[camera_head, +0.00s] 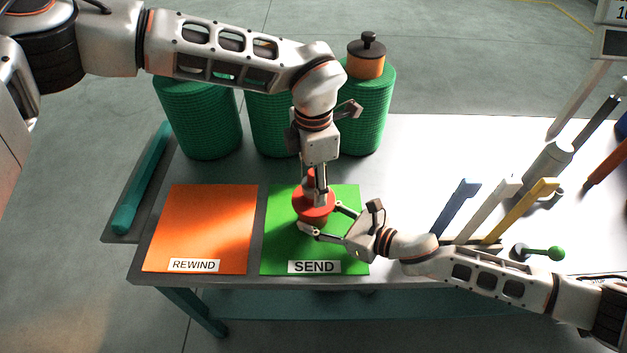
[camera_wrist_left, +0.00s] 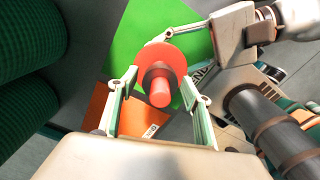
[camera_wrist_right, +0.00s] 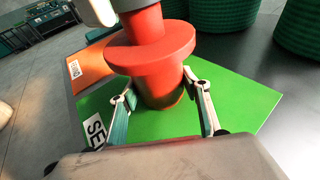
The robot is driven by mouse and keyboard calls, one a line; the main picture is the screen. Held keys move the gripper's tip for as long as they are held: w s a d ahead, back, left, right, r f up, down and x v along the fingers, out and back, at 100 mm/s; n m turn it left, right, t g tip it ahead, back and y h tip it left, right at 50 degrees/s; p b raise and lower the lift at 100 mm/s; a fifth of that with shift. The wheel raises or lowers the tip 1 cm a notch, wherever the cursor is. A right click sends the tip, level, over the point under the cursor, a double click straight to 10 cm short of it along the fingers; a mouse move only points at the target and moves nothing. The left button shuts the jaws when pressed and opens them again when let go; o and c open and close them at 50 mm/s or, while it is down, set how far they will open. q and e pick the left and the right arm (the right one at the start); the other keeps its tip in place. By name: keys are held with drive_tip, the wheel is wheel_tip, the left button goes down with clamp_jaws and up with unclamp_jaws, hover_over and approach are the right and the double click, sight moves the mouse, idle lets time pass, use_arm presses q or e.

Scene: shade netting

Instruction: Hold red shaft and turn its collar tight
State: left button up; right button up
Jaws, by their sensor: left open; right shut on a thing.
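The red shaft (camera_head: 314,205) stands upright on the green SEND mat (camera_head: 345,263). It has a wide flange, and a thinner red stem rises from it. The right wrist view shows its thick lower body (camera_wrist_right: 158,85) between the fingers of my right gripper (camera_wrist_right: 165,100), which is shut on it from the side. A dark band, perhaps the collar (camera_wrist_left: 158,76), rings the stem in the left wrist view. My left gripper (camera_head: 318,195) points down from above, its fingers open on both sides of the stem. I cannot tell whether its fingers touch it.
An orange REWIND mat (camera_head: 205,225) lies to the left. Green net rolls (camera_head: 200,118) stand behind, one with an orange, black-knobbed piece (camera_head: 366,62) on top. Blue, white and yellow upright pieces (camera_head: 500,205) and a green-knobbed lever (camera_head: 545,252) are to the right.

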use_arm(q)
drive_tip(key=shift+r, duration=0.1)
drive_tip(key=shift+r, duration=2.45)
drive_tip(key=o, duration=0.6)
drive_tip(key=shift+c, duration=0.2)
wheel_tip(320, 180, up, 12)
use_arm(e)
drive_tip(key=o, duration=1.5)
